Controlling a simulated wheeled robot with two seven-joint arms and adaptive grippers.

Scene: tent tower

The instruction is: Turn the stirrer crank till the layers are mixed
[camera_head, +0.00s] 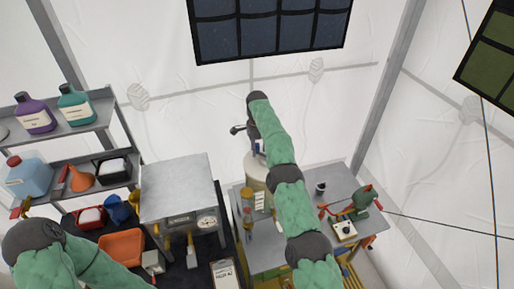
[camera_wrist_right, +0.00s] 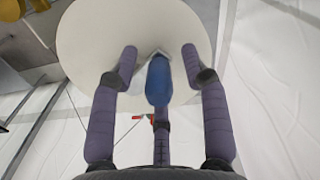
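The stirrer crank's blue handle (camera_wrist_right: 158,82) stands over a round cream lid (camera_wrist_right: 95,35) in the right wrist view. My right gripper (camera_wrist_right: 160,62) has its purple fingers spread around the handle, with gaps at the left and right. A third finger lies below the handle; I cannot tell if it touches. In the head view my right gripper (camera_head: 250,134) is above the cream vessel (camera_head: 256,168), which my arm partly hides. A small blue part of the crank (camera_head: 261,147) shows there. The layers inside are not visible.
A metal box with a gauge (camera_head: 178,185) stands left of the vessel. Shelves with bottles (camera_head: 75,107) and a blue jug (camera_head: 30,178) are at the left. A grey table (camera_head: 340,183) with a green device (camera_head: 362,200) is at the right. White tent walls stand behind.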

